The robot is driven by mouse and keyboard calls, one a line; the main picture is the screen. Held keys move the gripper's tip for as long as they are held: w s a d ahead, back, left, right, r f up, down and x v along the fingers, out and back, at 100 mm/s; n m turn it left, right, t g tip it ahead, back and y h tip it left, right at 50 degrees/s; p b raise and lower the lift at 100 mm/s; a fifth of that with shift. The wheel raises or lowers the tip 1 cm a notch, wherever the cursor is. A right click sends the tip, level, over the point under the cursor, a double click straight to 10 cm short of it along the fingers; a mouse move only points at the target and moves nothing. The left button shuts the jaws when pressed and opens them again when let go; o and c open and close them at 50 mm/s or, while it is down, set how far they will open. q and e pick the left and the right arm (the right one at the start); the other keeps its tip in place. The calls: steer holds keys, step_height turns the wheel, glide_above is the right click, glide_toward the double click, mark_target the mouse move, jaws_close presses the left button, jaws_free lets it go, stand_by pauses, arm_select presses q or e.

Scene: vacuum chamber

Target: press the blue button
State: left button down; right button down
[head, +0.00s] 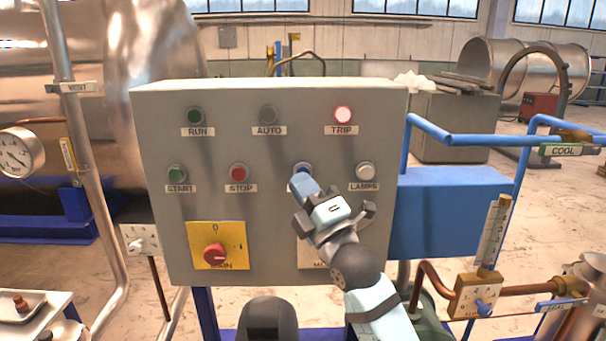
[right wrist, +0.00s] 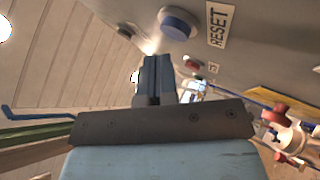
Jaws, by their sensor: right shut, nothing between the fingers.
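The blue button (head: 302,168) is in the second row of the grey control panel (head: 270,240), between the red STOP button (head: 238,172) and the LAMPS button (head: 365,171). My right gripper (head: 303,185) is in front of it and covers its lower part and its label. In the right wrist view the blue button (right wrist: 178,22) stands out from the panel beside a RESET label (right wrist: 216,25). The right gripper (right wrist: 156,62) is shut and empty there. Its tips appear close to the button, with a small gap in the picture. My left gripper is not in view.
The panel also bears a green START button (head: 177,174), a lit TRIP lamp (head: 343,115) and a red MAIN switch (head: 215,254) on a yellow plate. Blue pipes (head: 470,140) and a valve (head: 480,300) are at the right. A metal tank (head: 110,60) is at the left.

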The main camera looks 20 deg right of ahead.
steer(key=shift+w, duration=0.1)
steer(key=shift+w+d, duration=0.1)
steer(key=shift+w, duration=0.25)
steer(key=shift+w+d, duration=0.15)
steer(key=shift+w, duration=0.25)
stand_by(0.7)
steer(key=shift+s, duration=0.15)
steer(key=shift+s+a+p, duration=0.25)
steer(key=shift+s+p, duration=0.1)
steer(key=shift+s, duration=0.35)
steer(key=shift+s, duration=0.1)
steer(key=shift+s+a+p, duration=0.15)
steer(key=shift+s+a, duration=0.1)
steer(key=shift+s, duration=0.5)
steer(key=shift+s+a+p, duration=0.1)
steer(key=shift+s+a, duration=0.1)
steer(key=shift+s, duration=0.6)
steer(key=shift+s+a+p, duration=0.15)
steer(key=shift+s+a, duration=0.1)
steer(key=shift+s, duration=0.5)
